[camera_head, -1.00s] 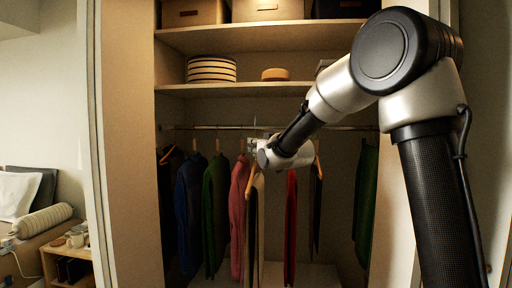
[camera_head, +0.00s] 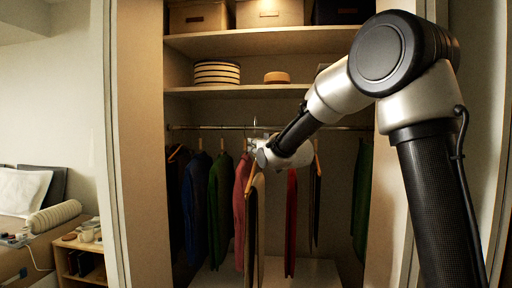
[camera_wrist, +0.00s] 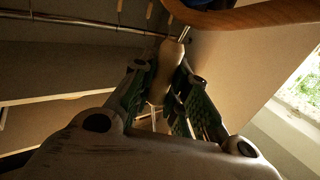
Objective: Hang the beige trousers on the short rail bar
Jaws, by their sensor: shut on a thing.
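My gripper (camera_head: 254,150) is in front of the wardrobe rail, with its fingertips hard to make out in the head view. In the wrist view, its green-padded fingers (camera_wrist: 170,105) close around the pale wooden neck of a hanger (camera_wrist: 166,72), with the metal hook showing beyond. The beige trousers (camera_head: 261,215) hang as a narrow strip from the wooden hanger under my gripper, beside a dark strip. The metal rail bar (camera_head: 205,127) runs across the wardrobe below the shelves. I cannot tell whether the held hook touches it.
Dark, blue, green and pink garments (camera_head: 243,200) hang to the left. A red garment (camera_head: 291,220) and a green one (camera_head: 362,200) hang to the right. A shelf (camera_head: 270,91) runs above the rail. A wooden piece (camera_wrist: 250,20) crosses the wrist view's top right.

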